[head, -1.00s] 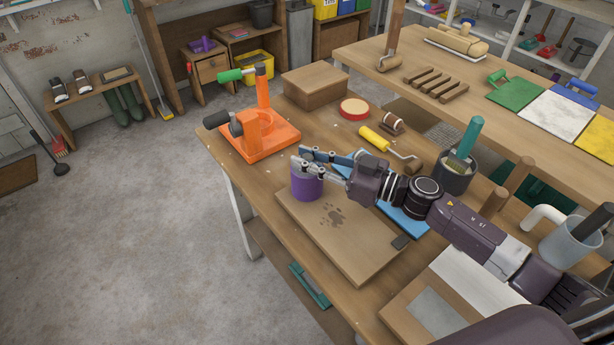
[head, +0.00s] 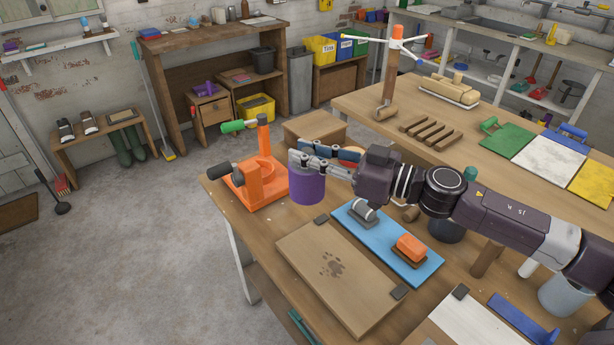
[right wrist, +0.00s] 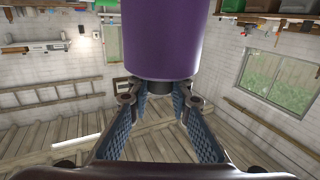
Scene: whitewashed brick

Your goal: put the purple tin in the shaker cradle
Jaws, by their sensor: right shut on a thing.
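The purple tin (head: 307,187) is held upright in my right gripper (head: 308,167), whose fingers close around its upper part. It hangs above the workbench, just right of the orange shaker cradle (head: 279,186). The tin also fills the top middle of the right wrist view (right wrist: 163,38), between the blue-padded fingers (right wrist: 160,104). The shaker cradle has a ring-like seat, an upright post with a green handle and a black knob on its left side. Its seat looks empty. My left gripper is not in view.
A wooden board with a paw mark (head: 330,270) and a blue mat (head: 393,243) with an orange-topped brush (head: 411,248) lie right of the cradle. A wooden box (head: 314,129) stands behind the gripper. The bench's left edge runs close to the cradle.

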